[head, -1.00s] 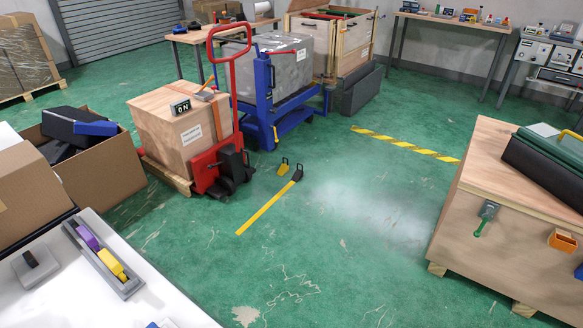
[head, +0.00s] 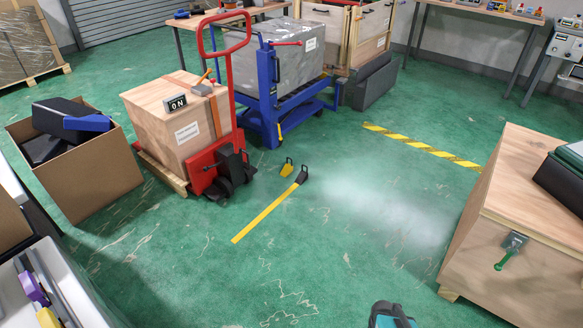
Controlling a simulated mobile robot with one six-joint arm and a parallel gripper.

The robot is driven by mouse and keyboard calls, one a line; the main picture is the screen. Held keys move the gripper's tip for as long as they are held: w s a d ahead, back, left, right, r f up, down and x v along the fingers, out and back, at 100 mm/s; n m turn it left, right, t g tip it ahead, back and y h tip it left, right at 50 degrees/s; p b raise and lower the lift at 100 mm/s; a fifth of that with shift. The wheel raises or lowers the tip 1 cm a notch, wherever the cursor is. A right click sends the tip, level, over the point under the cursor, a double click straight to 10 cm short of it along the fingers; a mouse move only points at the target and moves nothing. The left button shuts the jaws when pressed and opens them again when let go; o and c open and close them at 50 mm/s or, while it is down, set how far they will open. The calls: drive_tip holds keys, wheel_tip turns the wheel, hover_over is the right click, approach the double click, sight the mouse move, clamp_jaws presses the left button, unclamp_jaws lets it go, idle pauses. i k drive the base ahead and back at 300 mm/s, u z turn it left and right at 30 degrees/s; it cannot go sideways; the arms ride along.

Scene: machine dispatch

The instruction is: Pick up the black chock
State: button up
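The black chock (head: 302,175) stands on the green floor in the middle of the head view, at the far end of a yellow floor strip (head: 265,213). It is small and dark, with a loop handle on top. A yellow chock (head: 287,169) with a similar dark handle stands just to its left, close behind it. No gripper fingers show in the head view, so whether my gripper is open or shut is hidden.
A red pallet jack (head: 215,165) with a wooden crate stands left of the chocks, a blue lift cart (head: 268,95) behind. A large wooden crate (head: 500,215) stands right. A teal and dark shape (head: 390,315), unclear, cuts the bottom edge. Floor before the chocks is clear.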

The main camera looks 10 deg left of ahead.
sight(302, 176)
drive_tip(key=u, duration=0.35)
drive_tip(key=i, duration=1.3)
drive_tip(key=u, duration=0.3)
